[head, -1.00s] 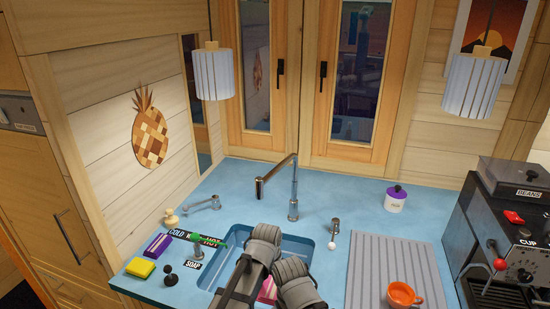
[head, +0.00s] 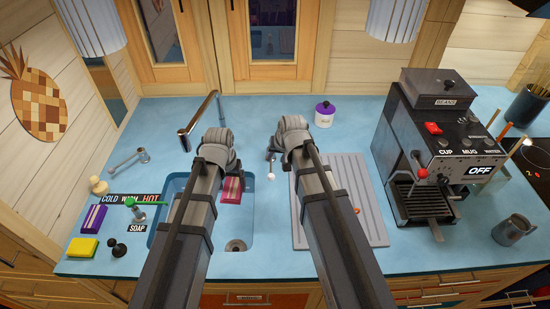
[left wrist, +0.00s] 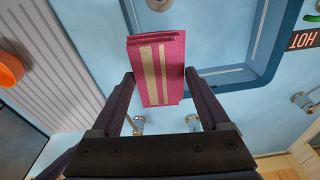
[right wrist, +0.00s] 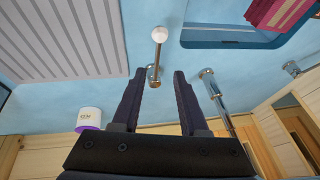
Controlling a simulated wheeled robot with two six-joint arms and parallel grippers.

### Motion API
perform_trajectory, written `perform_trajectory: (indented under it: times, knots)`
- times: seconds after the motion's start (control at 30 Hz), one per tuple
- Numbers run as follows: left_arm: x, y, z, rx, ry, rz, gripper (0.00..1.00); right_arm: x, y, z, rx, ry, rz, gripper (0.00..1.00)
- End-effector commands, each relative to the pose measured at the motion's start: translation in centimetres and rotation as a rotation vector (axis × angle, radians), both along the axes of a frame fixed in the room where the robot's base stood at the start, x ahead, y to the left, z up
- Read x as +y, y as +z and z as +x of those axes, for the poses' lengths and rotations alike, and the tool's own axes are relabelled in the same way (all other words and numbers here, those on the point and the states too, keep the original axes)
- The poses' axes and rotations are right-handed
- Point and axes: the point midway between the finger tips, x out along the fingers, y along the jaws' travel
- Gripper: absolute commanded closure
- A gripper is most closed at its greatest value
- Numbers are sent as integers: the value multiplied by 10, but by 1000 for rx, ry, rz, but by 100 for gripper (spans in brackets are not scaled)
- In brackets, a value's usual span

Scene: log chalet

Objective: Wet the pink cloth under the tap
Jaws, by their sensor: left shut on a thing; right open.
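My left gripper (left wrist: 160,75) is shut on the folded pink cloth (left wrist: 158,68), which has pale stripes. In the head view the cloth (head: 231,190) hangs over the sink basin (head: 250,225), partly hidden by my arm. The chrome tap (head: 203,118) stands behind the sink, its spout end left of my left gripper. No water shows. My right gripper (right wrist: 158,76) is open and empty. A small chrome lever with a white knob (right wrist: 159,34) stands just beyond its fingertips; in the head view the white knob (head: 271,176) is just below this gripper. No contact shows.
Left of the sink are a COLD/WARM/HOT label (head: 151,197), a green-tipped lever (head: 130,202), a yellow sponge (head: 83,247) and a black stopper (head: 117,248). Right are a ridged drainboard (head: 370,225) and a coffee machine (head: 430,140). A purple-lidded jar (head: 324,114) stands behind.

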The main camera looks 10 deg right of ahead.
Motion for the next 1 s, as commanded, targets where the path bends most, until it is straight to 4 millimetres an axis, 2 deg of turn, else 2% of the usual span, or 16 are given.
perform_trajectory:
  times: [0.23, 0.47, 0.67, 1.0]
  knots:
    - [0, 2, 0, 0, 0, 0, 65, -6, 3, 6, -15, -18, 9, 57]
    - [0, -6, 0, 0, 0, 0, 65, -5, -4, 9, -14, -17, 7, 57]
    - [0, -25, 0, 0, 0, 0, 65, -3, -23, 16, -14, -16, 7, 57]
    - [0, -73, 0, 0, 0, 0, 65, 2, -71, 37, -14, -17, 7, 57]
